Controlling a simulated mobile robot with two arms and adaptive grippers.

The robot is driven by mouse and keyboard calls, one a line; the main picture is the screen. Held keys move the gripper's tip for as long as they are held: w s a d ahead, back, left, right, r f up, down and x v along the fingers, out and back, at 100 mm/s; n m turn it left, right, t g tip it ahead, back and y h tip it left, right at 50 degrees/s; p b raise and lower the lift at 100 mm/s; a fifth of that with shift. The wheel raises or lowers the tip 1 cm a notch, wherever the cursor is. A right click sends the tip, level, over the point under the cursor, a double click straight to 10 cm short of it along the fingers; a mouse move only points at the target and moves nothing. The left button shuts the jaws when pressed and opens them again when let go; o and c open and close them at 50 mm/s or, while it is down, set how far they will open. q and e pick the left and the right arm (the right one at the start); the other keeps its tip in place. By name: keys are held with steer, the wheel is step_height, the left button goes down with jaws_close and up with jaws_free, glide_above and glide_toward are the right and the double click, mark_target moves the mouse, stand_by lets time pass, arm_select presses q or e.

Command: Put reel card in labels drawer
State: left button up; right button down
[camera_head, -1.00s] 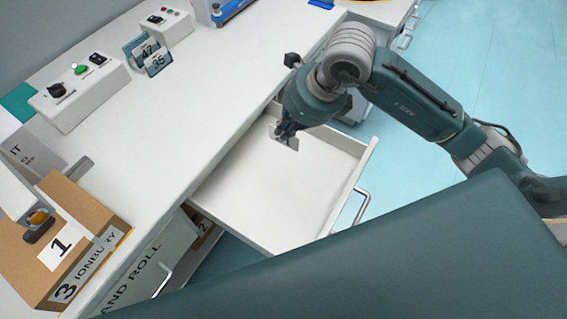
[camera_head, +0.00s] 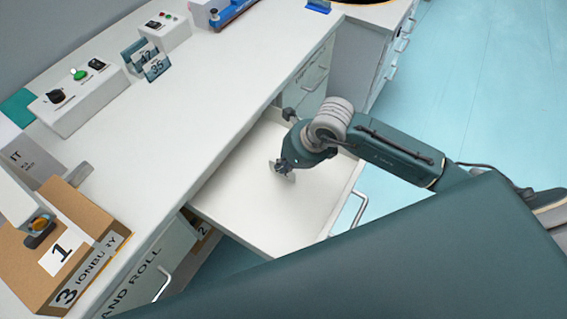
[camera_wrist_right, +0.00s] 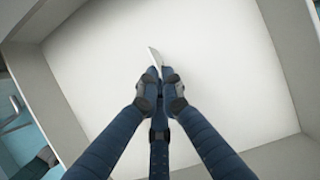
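My right gripper (camera_head: 284,167) is inside the open drawer (camera_head: 240,205), low over its white floor. In the right wrist view my right gripper (camera_wrist_right: 160,88) has its fingers shut on a thin pale card (camera_wrist_right: 155,58), seen nearly edge-on. The card (camera_head: 275,166) also shows in the head view, small and partly hidden by the fingers. Whether it touches the drawer floor I cannot tell. The drawer looks otherwise empty, and no label for it is readable. My left gripper is not in view.
Cards numbered 47 and 35 (camera_head: 157,68) stand on the white counter (camera_head: 170,125). A control box (camera_head: 82,95) with a green button is behind. A cardboard box (camera_head: 55,250) stands at the left front. A drawer marked "AND ROLL" (camera_head: 140,272) is below it.

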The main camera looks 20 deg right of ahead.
steer(key=c, duration=1.9)
jaws_free()
steer(key=shift+c, duration=0.2)
steer(key=v, duration=1.2)
steer(key=shift+b, duration=0.3)
steer(key=shift+r, duration=0.1)
